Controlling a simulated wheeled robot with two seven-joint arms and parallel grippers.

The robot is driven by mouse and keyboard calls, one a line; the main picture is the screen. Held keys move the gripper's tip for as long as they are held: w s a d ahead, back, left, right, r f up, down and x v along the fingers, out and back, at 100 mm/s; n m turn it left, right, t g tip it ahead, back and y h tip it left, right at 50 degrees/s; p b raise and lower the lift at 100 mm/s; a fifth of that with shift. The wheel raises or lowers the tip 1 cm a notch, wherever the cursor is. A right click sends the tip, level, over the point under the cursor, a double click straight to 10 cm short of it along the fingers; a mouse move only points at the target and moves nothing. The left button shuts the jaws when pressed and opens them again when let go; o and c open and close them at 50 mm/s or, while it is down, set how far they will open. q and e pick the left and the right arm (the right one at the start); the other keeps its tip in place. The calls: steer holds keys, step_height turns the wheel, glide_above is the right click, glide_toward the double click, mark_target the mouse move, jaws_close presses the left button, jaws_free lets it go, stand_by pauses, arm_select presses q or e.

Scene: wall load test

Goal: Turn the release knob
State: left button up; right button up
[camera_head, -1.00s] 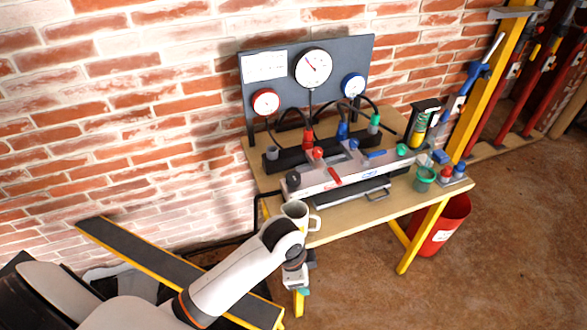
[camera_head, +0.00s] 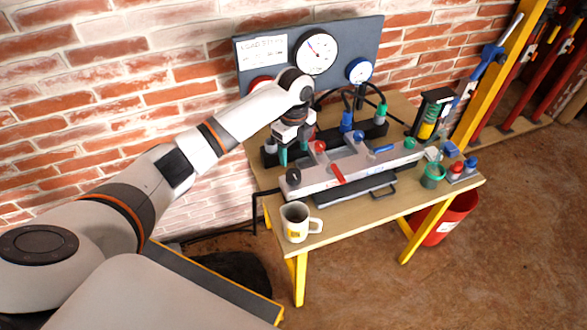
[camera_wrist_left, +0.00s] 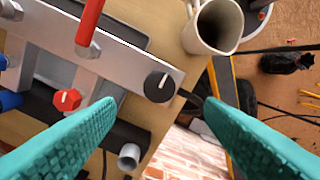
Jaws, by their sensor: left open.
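The black round knob (camera_head: 293,177) with a white line sits on the left end of the grey manifold block (camera_head: 318,178). In the left wrist view the same knob (camera_wrist_left: 160,87) shows just beyond the fingertips, roughly between them. A red knob (camera_wrist_left: 68,100) is on the same block in that view, near the left finger. My left gripper (camera_head: 294,153) is open, with teal fingers pointing down over the block's rear left end. In the left wrist view the gripper (camera_wrist_left: 158,108) has nothing between its fingers, and they appear apart from the knob.
A white mug (camera_head: 296,226) stands at the table's front left corner. A red lever (camera_head: 337,172) and a blue lever (camera_head: 382,149) are on the block. A gauge panel (camera_head: 345,55) stands behind, its red gauge partly hidden by my arm. A green cup (camera_head: 433,176) is at right.

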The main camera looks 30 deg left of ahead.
mark_target(293, 173)
arm_select(q)
step_height(293, 173, down, 9)
steer(key=shift+f+p, duration=0.2)
steer(key=shift+p, duration=0.25)
steer(key=shift+c, duration=0.5)
steer(key=c, duration=0.9)
